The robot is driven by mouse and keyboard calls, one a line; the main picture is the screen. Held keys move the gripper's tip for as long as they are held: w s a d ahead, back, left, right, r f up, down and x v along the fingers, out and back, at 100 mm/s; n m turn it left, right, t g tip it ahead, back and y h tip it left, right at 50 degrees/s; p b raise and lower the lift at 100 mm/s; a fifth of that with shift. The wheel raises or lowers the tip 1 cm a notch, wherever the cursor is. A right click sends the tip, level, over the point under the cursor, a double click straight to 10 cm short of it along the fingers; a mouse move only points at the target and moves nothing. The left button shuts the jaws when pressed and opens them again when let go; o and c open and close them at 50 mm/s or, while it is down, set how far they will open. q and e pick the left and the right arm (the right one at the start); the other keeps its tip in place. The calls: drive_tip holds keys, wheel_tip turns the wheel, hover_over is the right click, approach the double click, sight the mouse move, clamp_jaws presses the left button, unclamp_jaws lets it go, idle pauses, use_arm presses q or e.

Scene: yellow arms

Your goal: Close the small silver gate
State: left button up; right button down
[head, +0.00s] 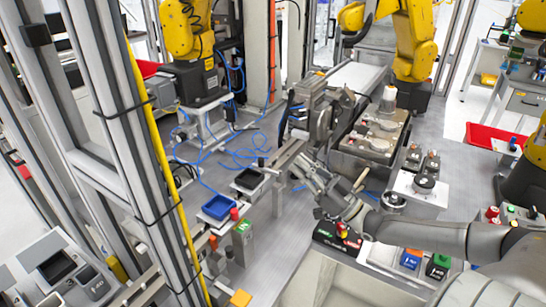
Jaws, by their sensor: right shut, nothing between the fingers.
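My right arm comes in from the lower right, and its gripper (308,174) is over the middle of the grey worktable. The fingers are shut with nothing between them. Just beyond the fingertips is a silver metal rail (277,157) that runs diagonally. A silver-grey mechanism (321,122) with upright plates stands behind the gripper. I cannot tell for sure which of these metal parts is the small silver gate, or whether the fingertips touch it. My left gripper is out of view.
A black tray (249,179) and a blue tray (219,206) sit left of the gripper. A button box (338,237) is below my wrist. Yellow robot arms (186,30) stand behind. Metal posts (120,110) border the left. Blue cables cross the table.

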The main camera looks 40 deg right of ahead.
wheel_tip(320, 180, up, 5)
drive_tip(key=p, duration=0.1)
hover_over(271, 171)
drive_tip(key=shift+s+d+f, duration=0.1)
drive_tip(key=shift+s+f, duration=0.05)
drive_tip(key=shift+f, duration=0.05)
drive_tip(key=f, duration=0.2)
drive_tip(key=shift+w+f, duration=0.2)
drive_tip(key=shift+f, duration=0.15)
drive_tip(key=shift+f+p, duration=0.3)
drive_tip(key=shift+f, duration=0.5)
